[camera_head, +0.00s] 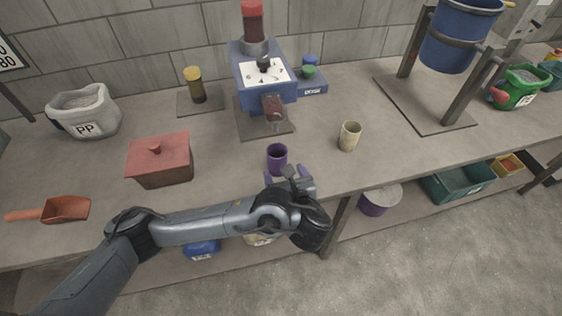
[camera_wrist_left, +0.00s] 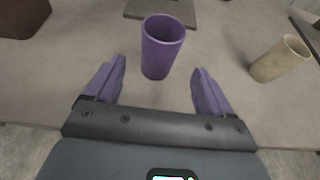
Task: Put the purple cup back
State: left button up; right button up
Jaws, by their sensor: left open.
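A purple cup (camera_head: 277,158) stands upright on the grey bench near its front edge. In the left wrist view the purple cup (camera_wrist_left: 161,48) is straight ahead, beyond the fingertips and roughly centred between them. My left gripper (camera_head: 288,178) has purple fingers and is just on the front-edge side of the cup. In the left wrist view its fingers (camera_wrist_left: 158,80) are spread open with nothing between them. My right gripper does not show.
A cream cup (camera_head: 349,136) stands to the right of the purple cup. A blue machine (camera_head: 262,75) with a base plate (camera_head: 250,125) is behind it. A red lidded box (camera_head: 160,160) is to the left. Bare bench lies between these.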

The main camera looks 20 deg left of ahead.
pick_arm(q)
jog(key=shift+v, duration=1.1)
jog(key=shift+s+d+f, duration=0.2)
jog(key=shift+s, duration=0.05)
jog(key=s+d+f+n+g+h, duration=0.4)
jog(key=s+f+n+g+h, duration=0.15)
jog(key=s+f+n, duration=0.55)
jog(key=s+a+f+n+g+h, duration=0.1)
jog(key=s+a+f+n, duration=0.1)
jog(key=s+a+n, duration=0.5)
jog(key=s+a+f+n+g+h, duration=0.1)
jog(key=s+a+f+n, duration=0.1)
jog(key=s+a+n, duration=0.4)
jog(key=s+n, duration=0.2)
jog(key=n, duration=0.1)
jog(key=shift+a+f, duration=0.35)
jog(key=shift+a, duration=0.05)
